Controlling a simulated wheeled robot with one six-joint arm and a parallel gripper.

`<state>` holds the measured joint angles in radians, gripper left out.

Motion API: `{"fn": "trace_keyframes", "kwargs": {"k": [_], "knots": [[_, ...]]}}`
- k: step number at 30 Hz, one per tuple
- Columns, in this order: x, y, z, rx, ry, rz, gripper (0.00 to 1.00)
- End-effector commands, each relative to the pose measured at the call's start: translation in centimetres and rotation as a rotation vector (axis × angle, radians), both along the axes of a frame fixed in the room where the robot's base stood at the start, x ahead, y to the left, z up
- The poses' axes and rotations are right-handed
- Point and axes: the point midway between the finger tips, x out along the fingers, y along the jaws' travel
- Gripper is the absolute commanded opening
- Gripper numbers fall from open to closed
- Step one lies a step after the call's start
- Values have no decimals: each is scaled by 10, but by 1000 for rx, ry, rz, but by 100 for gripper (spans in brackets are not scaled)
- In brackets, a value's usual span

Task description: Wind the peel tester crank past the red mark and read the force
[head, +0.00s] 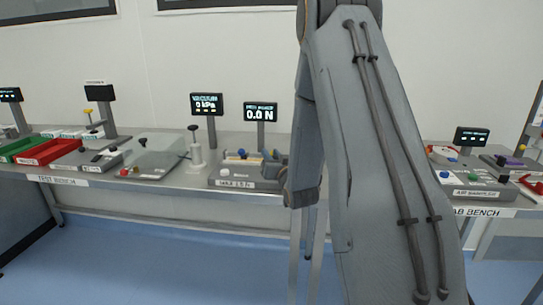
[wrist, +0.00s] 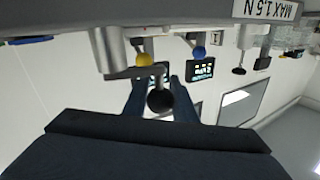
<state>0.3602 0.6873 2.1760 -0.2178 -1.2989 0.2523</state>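The peel tester (head: 240,178) stands on the left bench, its MAX 1.5 N label on the front. Its display (head: 260,113) reads 0.0 N. In the wrist view the MAX 1.5 N label (wrist: 275,10) is at the top right. A metal crank arm (wrist: 133,72) ends in a black ball knob (wrist: 160,101). My gripper (wrist: 157,85) has its two dark fingers apart, one on each side of the knob; I see no clear grip on it. I cannot make out the red mark.
A vacuum display (head: 207,104) reading 0 kPa stands left of the tester, above a white post device (head: 196,155). Another bench (head: 480,208) is at the right. A yellow ball (wrist: 144,59) is close to the crank.

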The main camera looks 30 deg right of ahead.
Motion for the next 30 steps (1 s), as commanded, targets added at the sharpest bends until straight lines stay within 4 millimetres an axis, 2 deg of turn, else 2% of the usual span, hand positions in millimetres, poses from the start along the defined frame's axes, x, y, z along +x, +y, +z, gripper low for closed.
{"fn": "trace_keyframes", "kwargs": {"k": [7,14,30], "knots": [[-1,0,0,0,0,14,2],[-5,3,0,0,1,109,2],[-29,20,0,0,0,590,2]]}}
